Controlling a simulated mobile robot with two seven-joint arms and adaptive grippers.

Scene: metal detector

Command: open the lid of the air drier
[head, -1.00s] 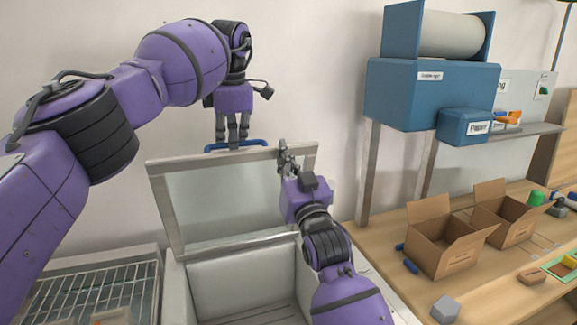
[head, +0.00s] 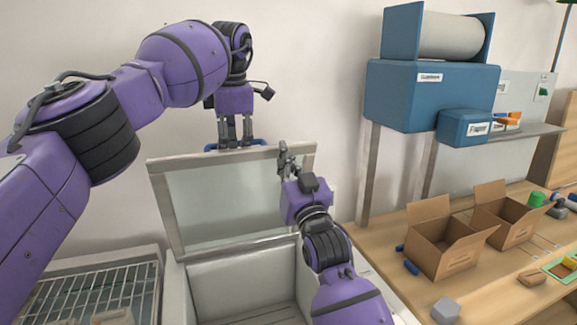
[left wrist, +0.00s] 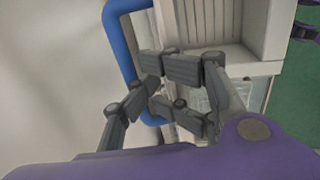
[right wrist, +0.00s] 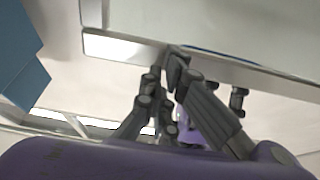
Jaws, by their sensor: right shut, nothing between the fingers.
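The air drier is a pale chest (head: 240,290) at the lower middle of the head view. Its framed lid (head: 215,200) stands raised at the back, showing its inner face. A blue handle (head: 262,143) sits on the lid's top edge. My left gripper (head: 235,146) points down at this handle; its fingers are close to the handle in the left wrist view (left wrist: 120,45). I cannot tell whether they close on it. My right gripper (head: 284,148) is shut and empty at the lid's upper right edge. In the right wrist view its fingertips (right wrist: 172,62) are near the lid's frame (right wrist: 135,50).
A wire rack (head: 90,290) stands left of the chest. On the right, a wooden table (head: 385,225) holds open cardboard boxes (head: 445,262), a grey block (head: 445,310) and small parts. A blue machine (head: 420,95) stands above it. The wall is behind the lid.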

